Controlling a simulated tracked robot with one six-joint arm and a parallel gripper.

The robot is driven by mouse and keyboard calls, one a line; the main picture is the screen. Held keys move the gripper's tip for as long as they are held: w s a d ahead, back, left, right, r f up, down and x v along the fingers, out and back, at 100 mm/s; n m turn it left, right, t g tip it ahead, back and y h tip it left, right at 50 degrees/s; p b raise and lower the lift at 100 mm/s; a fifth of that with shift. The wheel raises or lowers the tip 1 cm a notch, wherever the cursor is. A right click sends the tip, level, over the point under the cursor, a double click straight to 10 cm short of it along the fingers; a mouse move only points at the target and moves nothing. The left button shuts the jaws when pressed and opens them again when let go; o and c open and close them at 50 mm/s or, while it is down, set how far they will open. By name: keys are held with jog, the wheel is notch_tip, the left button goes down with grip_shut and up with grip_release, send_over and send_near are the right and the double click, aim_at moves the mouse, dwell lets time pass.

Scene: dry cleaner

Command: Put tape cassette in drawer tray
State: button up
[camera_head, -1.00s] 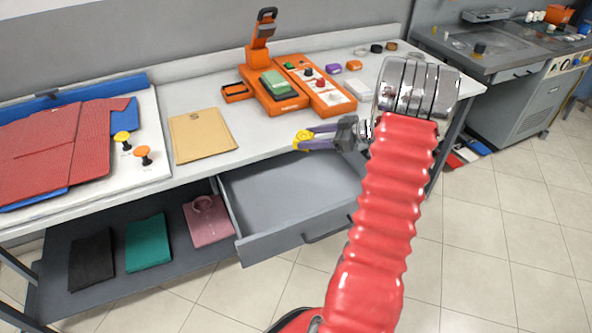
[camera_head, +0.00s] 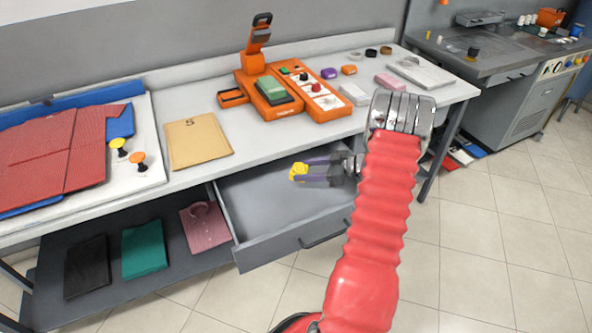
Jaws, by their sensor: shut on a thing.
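The grey drawer tray (camera_head: 258,249) is pulled out from under the white worktop, and its open inside looks empty. My gripper (camera_head: 303,171) reaches in from the right, its purple-grey fingers shut on a small yellow rounded thing, which I take for the tape cassette (camera_head: 297,173). The cassette shows at the fingertips, and the fingers hide part of it. It is held over the rear part of the drawer opening, near the worktop's front edge. I cannot tell how far it is above the drawer floor. My red arm hides the drawer's right end.
The worktop holds a brown envelope (camera_head: 198,142), an orange machine (camera_head: 268,90) and red cloth (camera_head: 50,155) on a white board. Folded clothes, including a pink shirt (camera_head: 204,227), lie on the lower shelf left of the drawer.

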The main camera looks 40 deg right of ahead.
aim_at(295, 168)
jog(key=w+a, duration=0.1)
jog(key=w, duration=0.2)
jog(key=shift+a, duration=0.35)
jog(key=shift+w+a+f, duration=0.15)
jog(key=shift+w, duration=0.15)
jog(key=shift+f, duration=0.45)
jog(key=shift+f, duration=0.6)
jog(key=o, duration=1.1)
jog(key=shift+r, duration=0.15)
